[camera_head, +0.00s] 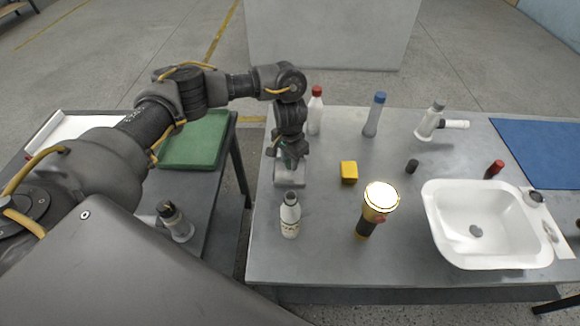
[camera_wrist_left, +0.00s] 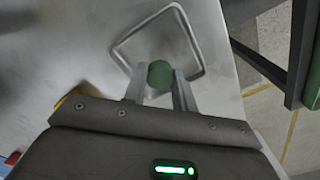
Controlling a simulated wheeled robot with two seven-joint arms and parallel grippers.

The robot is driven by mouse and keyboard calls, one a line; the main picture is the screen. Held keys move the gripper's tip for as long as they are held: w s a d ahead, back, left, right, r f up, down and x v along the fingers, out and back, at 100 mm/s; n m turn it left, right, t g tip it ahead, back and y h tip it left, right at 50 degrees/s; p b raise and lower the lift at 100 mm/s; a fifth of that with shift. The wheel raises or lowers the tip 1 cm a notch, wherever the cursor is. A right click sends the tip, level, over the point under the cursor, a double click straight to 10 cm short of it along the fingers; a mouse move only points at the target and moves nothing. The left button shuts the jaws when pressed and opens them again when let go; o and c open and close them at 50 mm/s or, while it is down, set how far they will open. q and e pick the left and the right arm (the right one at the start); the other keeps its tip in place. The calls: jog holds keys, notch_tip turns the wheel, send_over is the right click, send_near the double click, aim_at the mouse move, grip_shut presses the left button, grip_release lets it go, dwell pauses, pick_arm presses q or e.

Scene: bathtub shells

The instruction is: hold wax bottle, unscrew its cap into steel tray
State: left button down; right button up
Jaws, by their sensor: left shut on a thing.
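My left gripper (camera_head: 289,160) points down over the small steel tray (camera_head: 290,181) near the left edge of the table. It is shut on a round green cap (camera_wrist_left: 160,75), which shows between the two fingers in the left wrist view. The tray's rim (camera_wrist_left: 199,52) shows around and beyond the cap there. I cannot tell whether the cap touches the tray floor. A white bottle with a dark top (camera_head: 290,217) stands upright in front of the tray, with no gripper on it; it may be the wax bottle. My right gripper is not in view.
A yellow block (camera_head: 349,172) and a yellow-black flashlight (camera_head: 378,202) stand right of the tray. A red-capped bottle (camera_head: 315,113) and blue-capped bottle (camera_head: 375,115) stand behind. A white basin (camera_head: 434,197) is at right. A green pad (camera_head: 197,142) lies on the left table.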

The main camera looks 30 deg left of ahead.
aim_at(290, 173)
pick_arm(q)
jog(key=shift+f, duration=1.55)
jog(key=shift+f, duration=0.15)
jog(key=c, duration=1.1)
grip_release()
notch_tip(290, 173, up, 12)
jog(key=shift+r+p, duration=0.2)
jog(key=shift+p, duration=0.45)
jog(key=shift+d, duration=0.1)
